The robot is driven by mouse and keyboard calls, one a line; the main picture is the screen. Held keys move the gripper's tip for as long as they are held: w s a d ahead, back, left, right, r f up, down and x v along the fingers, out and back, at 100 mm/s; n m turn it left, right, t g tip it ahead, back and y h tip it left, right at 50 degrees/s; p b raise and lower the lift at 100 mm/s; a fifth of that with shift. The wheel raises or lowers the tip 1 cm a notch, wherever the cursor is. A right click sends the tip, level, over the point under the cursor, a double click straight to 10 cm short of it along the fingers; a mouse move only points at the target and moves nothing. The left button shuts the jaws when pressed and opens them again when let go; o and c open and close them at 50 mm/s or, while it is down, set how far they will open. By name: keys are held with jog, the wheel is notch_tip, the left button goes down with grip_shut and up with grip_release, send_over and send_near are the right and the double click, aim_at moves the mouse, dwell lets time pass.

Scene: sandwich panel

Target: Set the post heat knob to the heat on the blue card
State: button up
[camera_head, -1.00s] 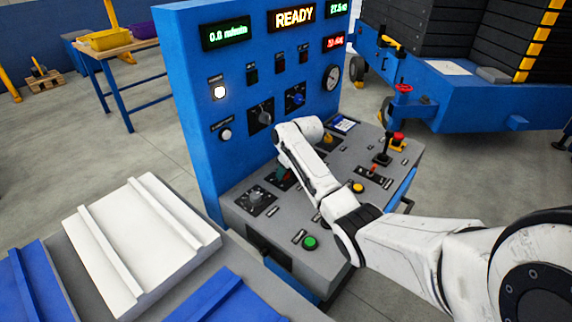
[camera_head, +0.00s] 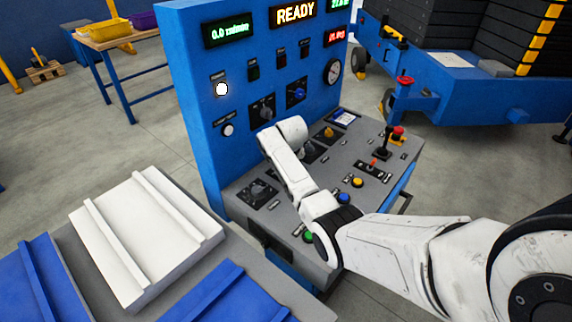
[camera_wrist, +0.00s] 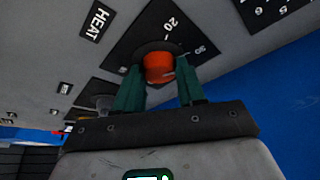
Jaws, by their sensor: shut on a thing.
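An orange-red knob (camera_wrist: 158,68) sits on a dark dial plate (camera_wrist: 130,48) marked 20 and 30 in the wrist view. My gripper (camera_wrist: 159,74) has its green fingers on either side of this knob and is shut on it. A label reading HEAT (camera_wrist: 95,20) is beside the plate; whether more words belong to it I cannot tell. In the head view my arm hides the gripper and this knob.
A blue upright panel (camera_head: 200,130) stands close behind. White (camera_head: 150,230) and blue (camera_head: 215,305) slabs lie at the left front.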

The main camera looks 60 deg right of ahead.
dwell(0.4)
jog(key=o, duration=1)
jog(key=v, duration=1)
jog(key=shift+s+a+r+p, duration=0.1)
jog(key=shift+a+r+p, duration=0.1)
jog(key=shift+r+p, duration=0.1)
